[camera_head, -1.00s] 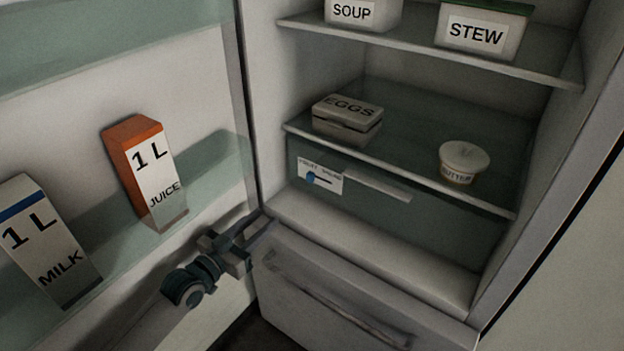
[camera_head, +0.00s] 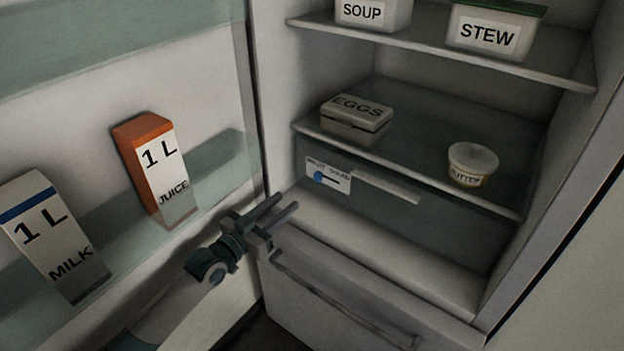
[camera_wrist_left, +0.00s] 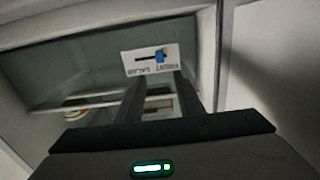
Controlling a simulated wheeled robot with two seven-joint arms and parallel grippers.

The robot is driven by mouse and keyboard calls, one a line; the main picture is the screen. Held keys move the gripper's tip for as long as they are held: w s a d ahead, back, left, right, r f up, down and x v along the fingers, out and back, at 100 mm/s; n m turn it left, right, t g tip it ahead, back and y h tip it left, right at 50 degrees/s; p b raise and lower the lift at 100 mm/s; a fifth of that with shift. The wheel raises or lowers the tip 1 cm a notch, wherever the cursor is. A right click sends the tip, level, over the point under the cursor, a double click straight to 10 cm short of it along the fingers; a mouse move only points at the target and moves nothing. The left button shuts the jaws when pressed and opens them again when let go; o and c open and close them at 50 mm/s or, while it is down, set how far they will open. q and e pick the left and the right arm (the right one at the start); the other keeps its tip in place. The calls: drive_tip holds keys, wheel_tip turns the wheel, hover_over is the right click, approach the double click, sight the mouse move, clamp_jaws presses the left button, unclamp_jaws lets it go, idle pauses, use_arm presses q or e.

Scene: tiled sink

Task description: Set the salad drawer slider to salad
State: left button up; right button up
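The salad drawer (camera_head: 375,215) sits under the lower shelf in the open fridge. A white label (camera_head: 343,180) on its front reads FRUIT at left and, less clearly, SALAD at right. The blue slider knob (camera_head: 318,177) is at the left, FRUIT end of the dark slot. In the left wrist view the label looks upside down, with the knob (camera_wrist_left: 160,56) toward the right. My left gripper (camera_head: 288,200) is open and empty, below and left of the label in the head view, apart from it. In the wrist view its fingers (camera_wrist_left: 157,76) point toward the knob. My right gripper is out of view.
The open door at left holds juice (camera_head: 155,170) and milk (camera_head: 55,240) cartons. An egg box (camera_head: 355,118) and a butter tub (camera_head: 472,163) stand on the shelf above the drawer. A lower drawer with a handle (camera_head: 340,305) is below. Space before the label looks clear.

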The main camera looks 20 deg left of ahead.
sight(316, 176)
use_arm(q)
drive_tip(key=x, duration=1.3)
clamp_jaws()
